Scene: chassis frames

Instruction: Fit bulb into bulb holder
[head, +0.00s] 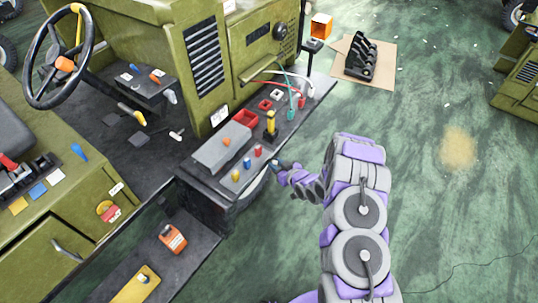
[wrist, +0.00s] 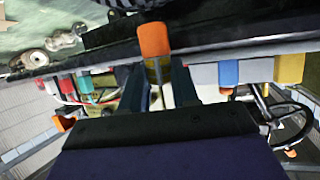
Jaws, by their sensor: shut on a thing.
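My gripper (head: 277,165) is at the outer edge of the dark side ledge (head: 212,186), just right of its coloured pegs. In the wrist view, its two dark fingers (wrist: 158,84) are close around a narrow piece with an orange top (wrist: 153,40). I cannot tell for certain whether this is the bulb. The ledge carries a yellow peg (head: 236,176), a blue peg (head: 247,163) and a red peg (head: 258,150), with a grey box (head: 222,147) behind them. I cannot tell which fitting is the bulb holder.
A red open tray (head: 245,118), an upright yellow-and-black tool (head: 271,123) and loose wires (head: 290,80) lie farther along the ledge. An orange canister (head: 173,238) stands on the lower step. The green floor (head: 430,200) to the right is mostly clear.

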